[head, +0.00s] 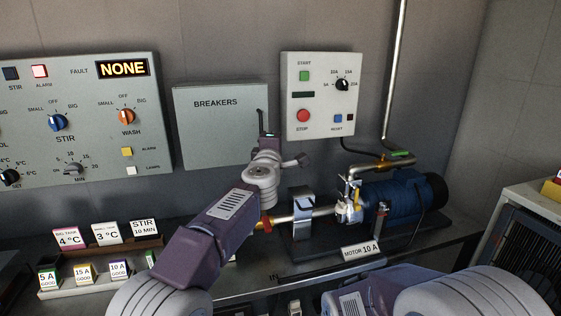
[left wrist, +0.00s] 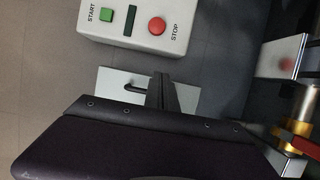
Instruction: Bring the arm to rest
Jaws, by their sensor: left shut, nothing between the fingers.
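My left arm reaches up from the bottom left in the head view. Its gripper (head: 262,122) is at the right edge of the grey BREAKERS box (head: 215,130), in front of it. In the left wrist view the gripper (left wrist: 162,88) is shut and empty. A dark handle (left wrist: 134,88) on the box shows just left of the fingers. I cannot tell whether the fingers touch the box. Part of my right arm shows at the bottom right of the head view, with its gripper out of view.
The START/STOP box (head: 321,100) is on the wall right of the gripper. The control panel (head: 80,110), reading NONE, is at left. The blue motor (head: 400,195) and pipework stand below right. Labelled cards (head: 107,232) stand on racks at lower left.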

